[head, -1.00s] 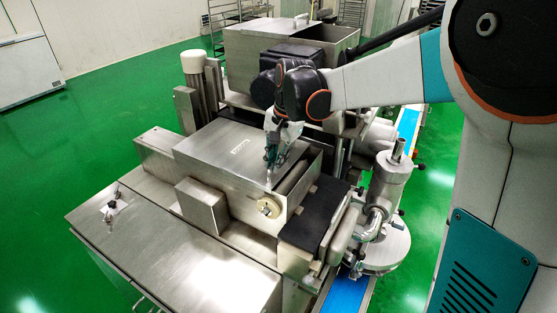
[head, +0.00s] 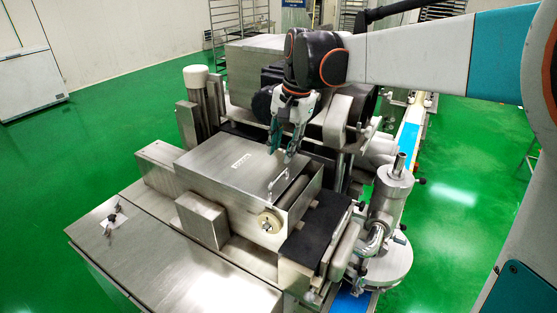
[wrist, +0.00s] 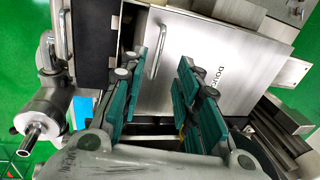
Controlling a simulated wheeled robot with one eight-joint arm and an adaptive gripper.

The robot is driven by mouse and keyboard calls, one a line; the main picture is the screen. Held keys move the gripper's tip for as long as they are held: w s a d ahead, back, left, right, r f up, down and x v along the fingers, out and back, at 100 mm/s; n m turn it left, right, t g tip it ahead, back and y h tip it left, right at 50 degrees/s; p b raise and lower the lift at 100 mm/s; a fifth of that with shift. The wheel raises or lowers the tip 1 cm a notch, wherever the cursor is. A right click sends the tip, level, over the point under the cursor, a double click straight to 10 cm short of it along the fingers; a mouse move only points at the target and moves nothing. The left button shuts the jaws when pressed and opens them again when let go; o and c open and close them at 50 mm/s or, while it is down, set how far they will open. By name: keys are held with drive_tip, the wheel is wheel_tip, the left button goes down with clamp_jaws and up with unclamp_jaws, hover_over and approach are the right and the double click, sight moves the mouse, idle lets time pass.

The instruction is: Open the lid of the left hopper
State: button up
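The front hopper's steel lid (head: 225,155) lies flat and closed, with a printed label on top. Its bar handle (head: 281,186) is near the right front edge. In the wrist view the lid (wrist: 215,75) and the handle (wrist: 151,56) show beyond my fingers. My gripper (head: 282,152) points down above the lid's right rear part, behind the handle in the picture. Its two green-padded fingers (wrist: 172,55) are apart with nothing between them. The gap to the handle is hard to judge, but they do not appear to hold it.
A second steel hopper (head: 248,62) stands behind, partly hidden by my arm. A vertical steel cylinder with pipes (head: 393,190) stands at the right. A white-capped column (head: 196,78) rises at the left rear. A low steel cabinet top (head: 165,255) is in front. Green floor lies around.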

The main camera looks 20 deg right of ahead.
sight(277, 177)
wheel_tip(277, 177, up, 2)
drive_tip(key=shift+s+d+r, duration=0.15)
idle(0.3)
drive_tip(key=s+a+t+h+b, duration=0.3)
drive_tip(key=s, duration=0.1)
drive_tip(key=x, duration=0.8)
drive_tip(key=p+x, duration=0.1)
drive_tip(key=x, duration=0.4)
drive_tip(key=shift+w, duration=0.35)
clamp_jaws()
